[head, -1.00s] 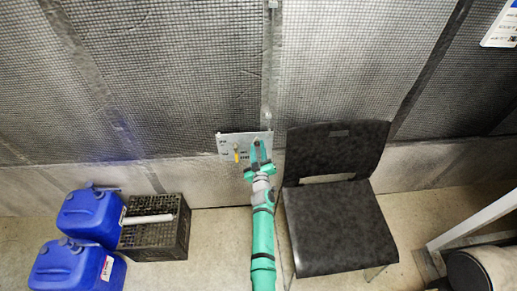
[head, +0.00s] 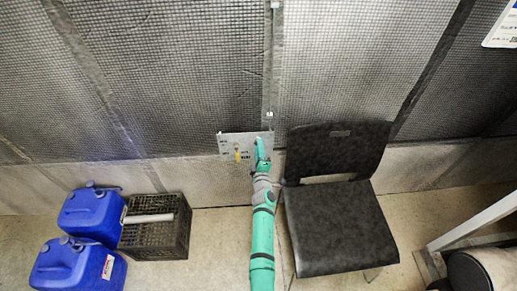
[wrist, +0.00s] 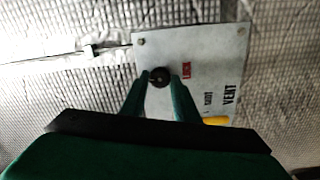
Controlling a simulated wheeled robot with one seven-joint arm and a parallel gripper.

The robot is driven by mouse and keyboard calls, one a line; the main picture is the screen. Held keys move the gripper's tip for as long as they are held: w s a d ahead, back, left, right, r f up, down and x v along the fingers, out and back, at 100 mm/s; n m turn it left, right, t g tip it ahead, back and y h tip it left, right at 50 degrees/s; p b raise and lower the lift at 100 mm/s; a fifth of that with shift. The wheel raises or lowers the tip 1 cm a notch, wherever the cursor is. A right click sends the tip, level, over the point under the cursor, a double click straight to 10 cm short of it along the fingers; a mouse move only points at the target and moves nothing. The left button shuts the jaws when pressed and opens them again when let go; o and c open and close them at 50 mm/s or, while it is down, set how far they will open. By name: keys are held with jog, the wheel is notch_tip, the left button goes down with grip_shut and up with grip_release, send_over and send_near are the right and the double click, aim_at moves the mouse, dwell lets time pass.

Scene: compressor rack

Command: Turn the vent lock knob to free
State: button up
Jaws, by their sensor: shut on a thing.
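A light grey panel (head: 229,143) is fixed low on the wall and also shows tilted in the wrist view (wrist: 213,50). The dark round vent lock knob (wrist: 160,77) sits near the panel's edge, beside a red label that seems to read LOCK (wrist: 187,71). My gripper (wrist: 160,82) has one green finger on each side of the knob and is shut on it. In the head view my gripper (head: 261,152) covers the knob. I cannot tell the knob's pointing direction. A yellow handle (wrist: 215,121) is on the same panel, near the printed words SHUT and VENT.
A black chair (head: 340,230) stands close to the right of my arm. Blue jerrycans (head: 90,213) and a black crate (head: 155,240) stand on the floor at the left. Bare floor lies between the crate and my arm. Quilted foil-like padding covers the wall.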

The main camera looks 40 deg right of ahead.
jog(key=shift+n, duration=0.4)
jog(key=o, duration=1.1)
jog(key=shift+c, duration=0.2)
jog(key=v, duration=1)
jog(key=shift+s, duration=0.25)
jog(key=shift+a, duration=0.15)
